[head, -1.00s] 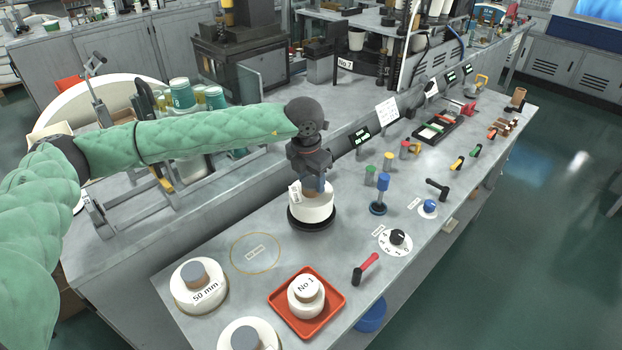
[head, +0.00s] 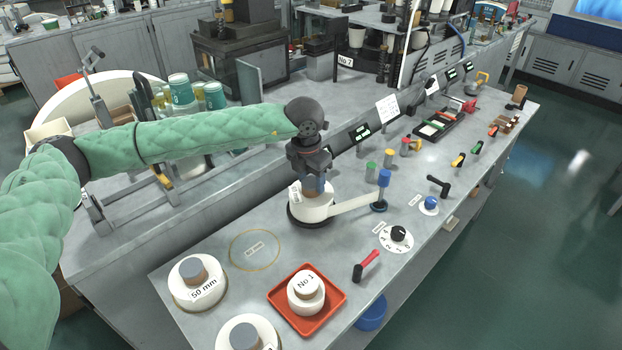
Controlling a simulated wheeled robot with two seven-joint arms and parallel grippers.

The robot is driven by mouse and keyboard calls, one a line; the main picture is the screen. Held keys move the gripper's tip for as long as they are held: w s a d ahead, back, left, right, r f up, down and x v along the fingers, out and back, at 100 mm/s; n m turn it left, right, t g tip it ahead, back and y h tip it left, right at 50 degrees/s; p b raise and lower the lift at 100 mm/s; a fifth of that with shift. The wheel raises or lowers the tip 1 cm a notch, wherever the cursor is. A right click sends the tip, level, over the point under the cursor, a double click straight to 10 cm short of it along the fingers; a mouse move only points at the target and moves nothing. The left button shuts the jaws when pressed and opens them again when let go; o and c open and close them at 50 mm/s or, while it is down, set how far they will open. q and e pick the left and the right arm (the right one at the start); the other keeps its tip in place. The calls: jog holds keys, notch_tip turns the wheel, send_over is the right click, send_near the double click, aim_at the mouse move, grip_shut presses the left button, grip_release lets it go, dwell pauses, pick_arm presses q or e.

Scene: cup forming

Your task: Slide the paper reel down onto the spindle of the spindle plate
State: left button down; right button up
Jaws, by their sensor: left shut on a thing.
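The white paper reel (head: 309,211) sits low over the round black spindle plate (head: 325,223), whose rim shows around it. My left gripper (head: 313,186) points down at the reel's top centre and is shut on the reel. The jaws hide the spindle and most of the reel's core, so I cannot tell exactly how the bore fits. A pale paper strip (head: 352,204) runs from the reel's right side to the blue-topped post (head: 382,190). My right gripper is not in view.
A red tray (head: 340,296) holds a small reel marked No 1. A 50 mm reel (head: 185,290) and another reel (head: 235,330) stand at the front left. An empty ring mark (head: 232,258) lies left of the plate. A black dial (head: 398,234) and a red-handled lever (head: 368,264) are to the right.

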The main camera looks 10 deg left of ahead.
pick_arm(q)
jog(key=shift+c, duration=0.6)
grip_release()
jog(key=shift+r, duration=0.1)
jog(key=shift+r+p, duration=0.5)
jog(key=shift+r, duration=3.4)
